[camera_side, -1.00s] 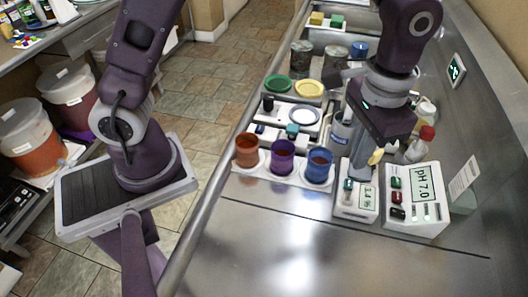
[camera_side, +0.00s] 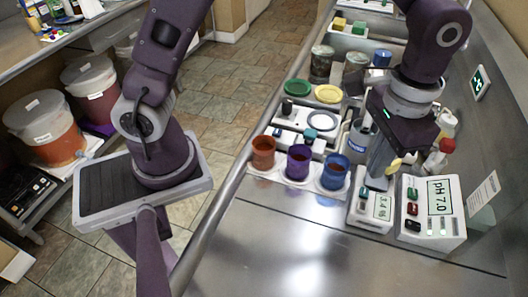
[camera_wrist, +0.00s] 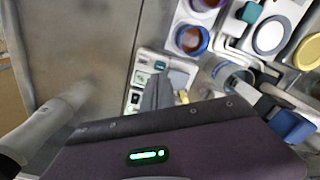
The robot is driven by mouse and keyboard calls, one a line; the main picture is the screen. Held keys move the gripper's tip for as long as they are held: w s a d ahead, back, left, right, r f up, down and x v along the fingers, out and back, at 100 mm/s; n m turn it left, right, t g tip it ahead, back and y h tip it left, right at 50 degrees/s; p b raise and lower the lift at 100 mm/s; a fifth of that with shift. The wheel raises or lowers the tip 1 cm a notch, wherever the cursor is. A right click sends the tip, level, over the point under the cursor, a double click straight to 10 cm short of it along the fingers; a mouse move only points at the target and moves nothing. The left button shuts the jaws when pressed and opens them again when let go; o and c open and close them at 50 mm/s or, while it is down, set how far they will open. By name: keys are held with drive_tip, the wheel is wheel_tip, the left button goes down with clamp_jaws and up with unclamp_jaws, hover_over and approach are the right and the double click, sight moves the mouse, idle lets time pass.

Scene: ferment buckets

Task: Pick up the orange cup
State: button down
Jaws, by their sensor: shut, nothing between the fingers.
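The orange cup (camera_side: 263,153) stands upright at the left end of a row of three cups on a white holder, with dark reddish contents. The purple cup (camera_side: 299,161) is in the middle and the blue cup (camera_side: 335,173) at the right end. My gripper (camera_side: 376,180) is shut and empty, pointing down over the small scale, right of the blue cup and apart from the orange one. In the wrist view my gripper (camera_wrist: 151,92) is at the centre. The blue cup (camera_wrist: 191,40) shows above it; the orange cup is not visible there.
A small scale (camera_side: 371,212) and a pH meter (camera_side: 431,211) stand right of the cups. Bottles stand by the wall. The steel counter (camera_side: 300,235) in front is clear.

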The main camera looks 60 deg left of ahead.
sight(264, 147)
drive_tip(key=c, duration=0.7)
unclamp_jaws()
drive_tip(key=s+a+m, duration=0.1)
drive_tip(key=a, duration=0.2)
drive_tip(key=s+a+m, duration=0.1)
drive_tip(key=a, duration=0.2)
drive_tip(key=a+m, duration=0.1)
drive_tip(key=a, duration=0.2)
drive_tip(key=shift+s+a+f+h, duration=0.2)
drive_tip(key=shift+s+a+h, duration=0.1)
drive_tip(key=shift+s, duration=0.1)
drive_tip(key=s+a+m, duration=0.1)
drive_tip(key=a, duration=0.1)
drive_tip(key=s+a+m, duration=0.1)
drive_tip(key=s+a, duration=0.1)
drive_tip(key=s+a+m, duration=0.1)
drive_tip(key=a, duration=0.1)
drive_tip(key=shift+s+f+m, duration=0.15)
drive_tip(key=shift+s+m, duration=0.05)
drive_tip(key=shift+m, duration=0.1)
drive_tip(key=s+a+m, duration=0.4)
drive_tip(key=s, duration=0.1)
drive_tip(key=shift+s+d+f, duration=0.1)
drive_tip(key=shift+f, duration=1.2)
drive_tip(key=shift+s+d+f, duration=0.1)
drive_tip(key=shift+d+f, duration=0.05)
drive_tip(key=shift+f, duration=1.2)
drive_tip(key=shift+s+d+f, duration=0.1)
drive_tip(key=shift+f, duration=1.2)
